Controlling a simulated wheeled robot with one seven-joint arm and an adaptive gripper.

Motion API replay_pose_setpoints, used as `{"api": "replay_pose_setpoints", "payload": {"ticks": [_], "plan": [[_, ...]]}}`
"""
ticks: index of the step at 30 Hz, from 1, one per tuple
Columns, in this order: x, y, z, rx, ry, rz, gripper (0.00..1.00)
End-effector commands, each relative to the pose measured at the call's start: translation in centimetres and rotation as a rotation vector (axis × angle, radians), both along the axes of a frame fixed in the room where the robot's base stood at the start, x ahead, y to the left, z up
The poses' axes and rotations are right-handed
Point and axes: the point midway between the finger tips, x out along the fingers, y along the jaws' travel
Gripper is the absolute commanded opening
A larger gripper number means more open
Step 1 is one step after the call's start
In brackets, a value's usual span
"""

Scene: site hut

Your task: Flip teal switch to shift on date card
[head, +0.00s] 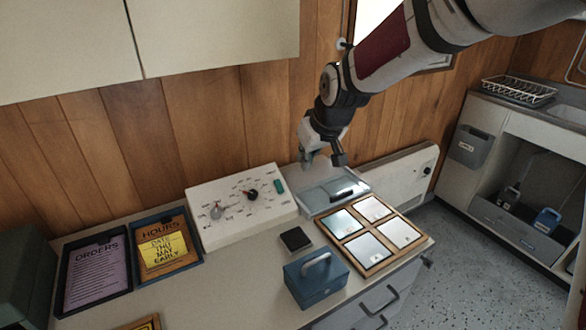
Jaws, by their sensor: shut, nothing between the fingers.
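A white control panel (232,222) stands at the back of the counter against the wood wall. A small teal switch (279,186) sits at its upper right corner; I cannot tell its position. A yellow date card (163,249) lies in the tray marked HOURS; it seems to read DATE, THU, MAY, EARLY. My gripper (337,159) is shut and empty. It hangs in the air to the right of the panel and above a clear-lidded box, apart from the switch.
The panel also has a grey knob (216,212) and a black knob (252,194), with labels too small to read. The clear-lidded box (318,197), a wooden frame of pale tiles (372,265), a blue box (314,284) and a black pad (295,239) crowd the right. The ORDERS tray (95,275) lies left.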

Motion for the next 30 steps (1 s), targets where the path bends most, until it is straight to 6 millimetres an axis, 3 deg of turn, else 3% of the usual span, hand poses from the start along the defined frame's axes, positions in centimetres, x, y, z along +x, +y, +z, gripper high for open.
{"api": "replay_pose_setpoints", "payload": {"ticks": [1,7,22,30], "plan": [[0.9,0.8,-1.2,0.011,0.000,0.012,0.00],[2.6,2.7,-3.0,0.038,-0.010,0.038,0.00],[3.0,3.1,-3.5,0.042,-0.012,0.042,0.00],[4.7,4.3,-6.8,0.043,-0.010,0.043,0.00]]}}
